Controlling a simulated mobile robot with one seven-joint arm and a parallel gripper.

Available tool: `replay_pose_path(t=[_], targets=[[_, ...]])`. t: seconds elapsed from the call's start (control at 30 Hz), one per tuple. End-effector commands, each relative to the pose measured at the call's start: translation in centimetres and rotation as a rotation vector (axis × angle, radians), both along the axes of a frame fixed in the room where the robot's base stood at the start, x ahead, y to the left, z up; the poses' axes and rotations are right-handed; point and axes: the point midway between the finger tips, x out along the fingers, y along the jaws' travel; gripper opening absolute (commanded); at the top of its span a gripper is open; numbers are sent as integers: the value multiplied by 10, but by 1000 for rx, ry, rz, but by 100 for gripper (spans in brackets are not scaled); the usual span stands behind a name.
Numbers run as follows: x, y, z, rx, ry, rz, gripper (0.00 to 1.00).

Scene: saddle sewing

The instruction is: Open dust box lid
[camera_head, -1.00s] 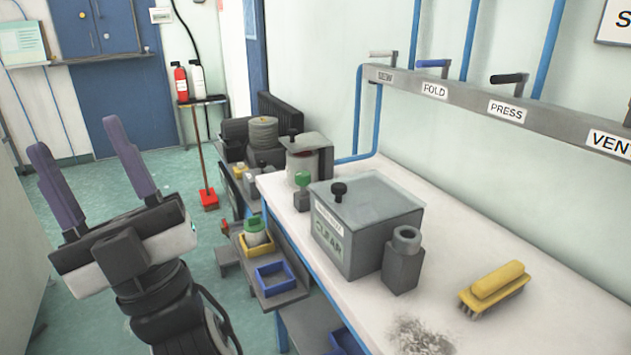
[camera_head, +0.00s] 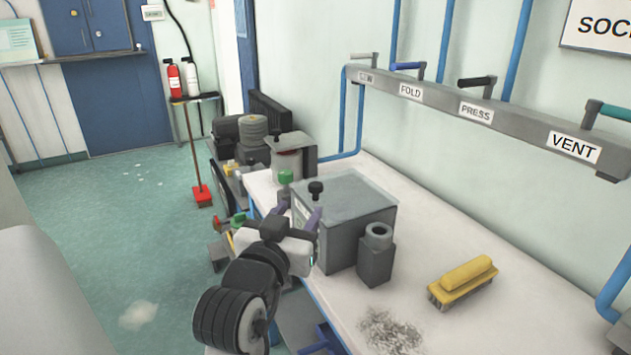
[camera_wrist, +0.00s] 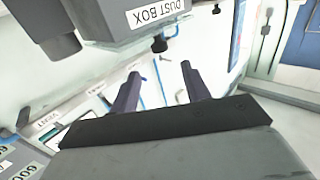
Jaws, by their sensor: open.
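The dust box (camera_head: 338,230) is a large grey box on the white workbench, with its flat grey lid (camera_head: 352,194) lying shut on top. A black knob (camera_head: 316,188) stands up near the lid's left edge. My gripper (camera_head: 283,213) is at the box's left side, below the knob in the picture, with its purple fingers apart and empty. In the wrist view the "DUST BOX" label (camera_wrist: 156,10) is upside down. The knob also shows there (camera_wrist: 159,43), beyond and between my open fingertips (camera_wrist: 160,76), apart from them. My gripper hides part of the box's front.
A grey block with a round opening (camera_head: 376,254) stands close to the box's right. A yellow brush (camera_head: 463,282) and grey scraps (camera_head: 391,330) lie on the bench. A lever rail (camera_head: 480,112) runs along the wall. A green-knobbed item (camera_head: 286,178) stands behind the gripper.

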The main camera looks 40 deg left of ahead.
Motion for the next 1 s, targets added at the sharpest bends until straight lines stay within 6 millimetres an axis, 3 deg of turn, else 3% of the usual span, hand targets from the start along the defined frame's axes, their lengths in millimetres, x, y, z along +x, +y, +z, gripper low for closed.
replay_pose_path(t=[0.3,0.5,0.93,1.0], targets=[[64,26,2,-1,0,-1,47],[89,37,2,0,-1,1,47],[99,41,1,1,-3,1,47],[99,41,1,1,-3,2,39]])
